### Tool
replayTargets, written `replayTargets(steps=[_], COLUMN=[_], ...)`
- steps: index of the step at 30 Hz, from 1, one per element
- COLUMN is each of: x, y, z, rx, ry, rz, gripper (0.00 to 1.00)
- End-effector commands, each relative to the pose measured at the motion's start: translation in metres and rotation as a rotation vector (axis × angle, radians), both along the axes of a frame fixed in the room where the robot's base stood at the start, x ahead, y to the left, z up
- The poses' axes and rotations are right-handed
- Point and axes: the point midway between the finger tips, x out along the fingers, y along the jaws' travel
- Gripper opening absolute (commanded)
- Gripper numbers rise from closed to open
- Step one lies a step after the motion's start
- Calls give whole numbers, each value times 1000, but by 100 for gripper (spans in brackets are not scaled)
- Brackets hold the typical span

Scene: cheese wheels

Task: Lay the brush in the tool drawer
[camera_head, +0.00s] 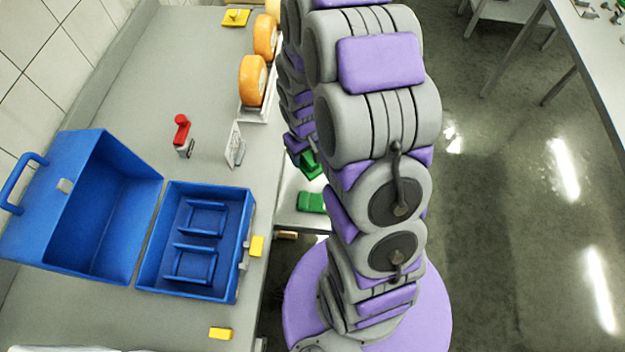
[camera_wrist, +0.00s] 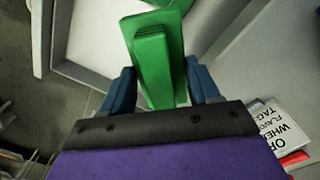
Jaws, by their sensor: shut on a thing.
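My gripper (camera_wrist: 160,82) is shut on a green piece (camera_wrist: 155,50), which I take to be the brush. It stands out between the two dark blue fingers; no bristles show. In the head view the held green piece (camera_head: 309,166) shows beside my arm, just off the counter's right edge. My arm hides most of the gripper there. Below it is a pale surface (camera_head: 287,216) beside the counter, which looks like the open tool drawer. A second green piece (camera_head: 311,201) appears on that surface. My arm hides the right part of it.
An open blue toolbox (camera_head: 150,262) stands on the counter (camera_head: 160,60). Near it are a red-handled tool (camera_head: 182,130), a lettered tag card (camera_head: 235,146) and a yellow block (camera_head: 220,333). Orange cheese wheels (camera_head: 253,82) stand at the counter's right edge. Wet floor (camera_head: 500,190) lies open at right.

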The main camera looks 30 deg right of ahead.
Motion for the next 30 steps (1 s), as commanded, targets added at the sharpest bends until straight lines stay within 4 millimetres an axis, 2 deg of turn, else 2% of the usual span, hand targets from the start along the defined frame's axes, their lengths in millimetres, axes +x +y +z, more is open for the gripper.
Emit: replayTargets(steps=[3,6,9,12,17,30], x=[-32,-54,-67,-70,-50,33], y=[-8,-11,-13,-13,-21,-53], z=[-28,-50,-63,-69,-72,-80], rx=[8,15,20,22,24,22], ry=[8,8,4,1,-6,-6], rz=[19,35,44,50,50,50], gripper=[17,17,17,17,17,17])
